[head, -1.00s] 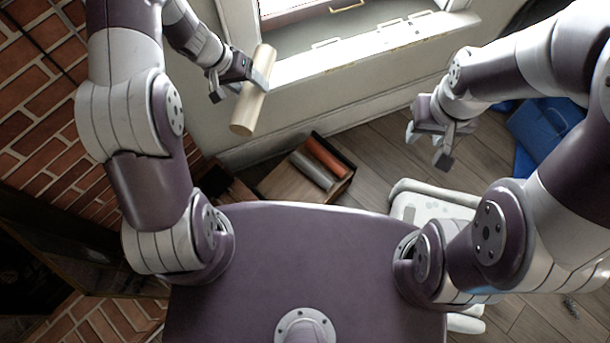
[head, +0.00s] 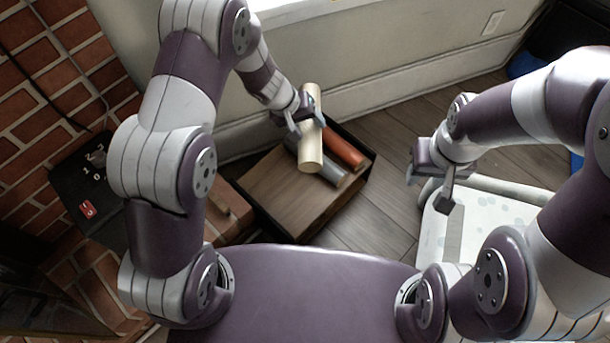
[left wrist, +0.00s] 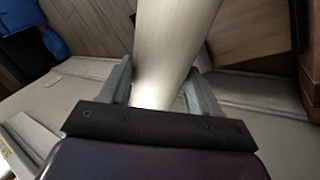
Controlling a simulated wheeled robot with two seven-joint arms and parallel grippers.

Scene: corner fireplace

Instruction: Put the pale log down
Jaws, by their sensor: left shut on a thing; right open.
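The pale log (head: 311,145) is a cream cylinder held in my left gripper (head: 304,118). It appears over the open wooden box (head: 282,197) in the head view; I cannot tell how high above it. In the left wrist view the log (left wrist: 172,40) stands between the two fingers of my left gripper (left wrist: 160,88). In the box, a grey log (head: 330,172) and a red-orange log (head: 343,148) lie side by side, the grey one partly hidden by the pale log. My right gripper (head: 432,180) is open and empty, off to the right.
The left part of the box is bare wood. The brick hearth (head: 110,285) and a black panel with white marks (head: 95,185) are at the left. A pale wall with baseboard (head: 400,75) runs behind. A white spotted item (head: 480,225) stands at the right on the wood floor.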

